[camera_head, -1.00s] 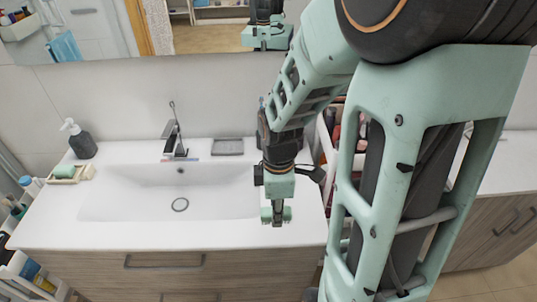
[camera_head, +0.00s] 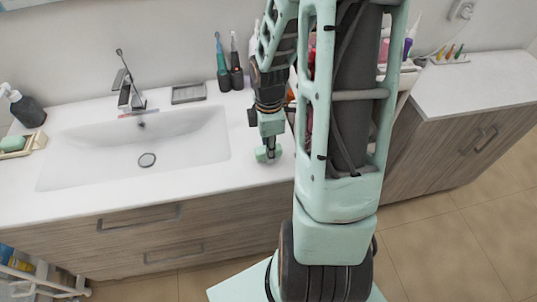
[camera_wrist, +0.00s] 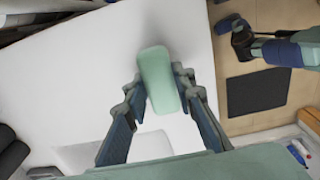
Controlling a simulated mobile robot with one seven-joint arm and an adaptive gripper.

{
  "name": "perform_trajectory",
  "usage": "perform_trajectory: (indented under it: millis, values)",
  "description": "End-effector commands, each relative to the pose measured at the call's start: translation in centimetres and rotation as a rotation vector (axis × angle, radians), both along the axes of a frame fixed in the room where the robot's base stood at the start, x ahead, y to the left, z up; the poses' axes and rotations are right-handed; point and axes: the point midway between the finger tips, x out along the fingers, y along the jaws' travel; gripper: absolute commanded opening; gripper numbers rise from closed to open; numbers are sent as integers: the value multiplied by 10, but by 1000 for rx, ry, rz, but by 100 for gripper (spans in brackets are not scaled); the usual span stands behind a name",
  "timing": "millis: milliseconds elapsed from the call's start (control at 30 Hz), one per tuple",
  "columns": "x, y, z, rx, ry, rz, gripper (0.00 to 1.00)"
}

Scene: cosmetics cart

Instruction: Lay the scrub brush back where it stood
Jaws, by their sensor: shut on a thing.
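My gripper (camera_head: 268,153) points down over the white countertop (camera_head: 215,176), right of the sink basin, in the head view. In the wrist view its two fingers (camera_wrist: 161,97) are shut on a pale green, rounded, oblong thing, which I take for the scrub brush (camera_wrist: 157,75). The brush lies lengthwise between the fingertips and sticks out past them. Its underside and any bristles are hidden.
The sink basin (camera_head: 140,150) and tap (camera_head: 127,85) are to the left. A dark tray (camera_head: 188,93) and upright toothbrushes (camera_head: 236,68) stand behind. A soap dish (camera_head: 36,142) and pump bottle (camera_head: 27,109) are far left. My arm hides much of the cart. The front-right counter is clear.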

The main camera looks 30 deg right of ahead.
Motion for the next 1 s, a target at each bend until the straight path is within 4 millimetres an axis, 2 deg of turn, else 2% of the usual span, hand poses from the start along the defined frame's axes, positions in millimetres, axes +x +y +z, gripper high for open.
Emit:
perform_trajectory:
  millis: [33, 467, 500, 633, 1000]
  values:
    - [0, 0, -8, 0, 0, 0, 4]
    - [0, 0, -11, 0, 0, -1, 4]
    - [0, 0, -10, 0, 0, -1, 27]
    - [0, 0, -10, 0, 0, -1, 41]
    - [0, 0, -3, 0, -1, -1, 41]
